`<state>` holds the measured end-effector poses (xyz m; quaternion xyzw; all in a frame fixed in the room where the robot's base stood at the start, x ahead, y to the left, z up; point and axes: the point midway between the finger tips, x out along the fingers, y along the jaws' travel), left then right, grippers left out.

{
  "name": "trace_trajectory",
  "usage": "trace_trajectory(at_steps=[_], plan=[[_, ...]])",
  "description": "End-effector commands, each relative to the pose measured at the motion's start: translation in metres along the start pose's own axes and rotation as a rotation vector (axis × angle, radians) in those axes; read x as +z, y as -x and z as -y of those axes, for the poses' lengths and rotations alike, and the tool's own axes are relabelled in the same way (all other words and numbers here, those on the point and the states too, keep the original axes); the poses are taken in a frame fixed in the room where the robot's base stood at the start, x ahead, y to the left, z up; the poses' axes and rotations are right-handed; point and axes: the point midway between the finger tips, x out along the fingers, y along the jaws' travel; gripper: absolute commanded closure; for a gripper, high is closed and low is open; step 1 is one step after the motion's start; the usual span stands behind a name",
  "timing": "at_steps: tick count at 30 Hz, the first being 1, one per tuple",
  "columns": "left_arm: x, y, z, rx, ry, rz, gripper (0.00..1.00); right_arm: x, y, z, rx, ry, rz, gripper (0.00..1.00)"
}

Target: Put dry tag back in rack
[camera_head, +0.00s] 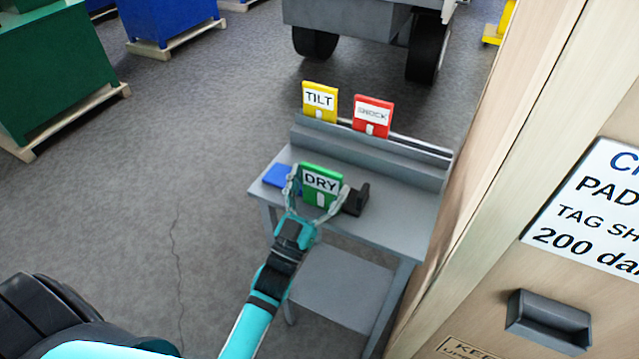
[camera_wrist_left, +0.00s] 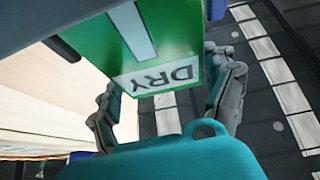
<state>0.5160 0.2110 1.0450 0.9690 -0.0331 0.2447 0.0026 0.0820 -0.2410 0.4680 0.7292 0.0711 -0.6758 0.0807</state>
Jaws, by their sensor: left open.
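The green DRY tag (camera_head: 322,184) stands upright over the front part of a small grey table. My left gripper (camera_head: 318,188) reaches it from the front, with one open finger on each side of the tag. In the left wrist view the tag (camera_wrist_left: 150,45) appears upside down between the two fingers (camera_wrist_left: 165,80). I cannot tell whether the fingers touch it. The rack (camera_head: 375,150) is a grey stepped rail along the table's back, holding a yellow TILT tag (camera_head: 320,101) and a red SHOCK tag (camera_head: 373,115). My right gripper is out of view.
A blue block (camera_head: 278,175) lies left of the DRY tag on the table (camera_head: 405,207). A black holder (camera_head: 357,199) is close on its right. A wooden panel (camera_head: 520,200) with a sign rises at the right. A wheeled vehicle (camera_head: 370,25) stands behind.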

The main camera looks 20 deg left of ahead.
Motion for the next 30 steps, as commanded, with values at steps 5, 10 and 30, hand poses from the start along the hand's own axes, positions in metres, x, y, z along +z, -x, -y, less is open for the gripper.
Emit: trace_trajectory(at_steps=[5, 10, 30], plan=[[0.000, 0.000, 0.000, 0.000, 0.000, 0.002, 0.00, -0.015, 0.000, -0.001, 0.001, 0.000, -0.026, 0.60], [0.000, 0.000, 0.000, 0.000, 0.000, 0.002, 0.00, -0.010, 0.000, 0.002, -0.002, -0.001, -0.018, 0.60], [0.003, 0.107, 0.000, 0.000, 0.001, 0.005, 0.00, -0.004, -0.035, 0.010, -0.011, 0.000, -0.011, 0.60]])
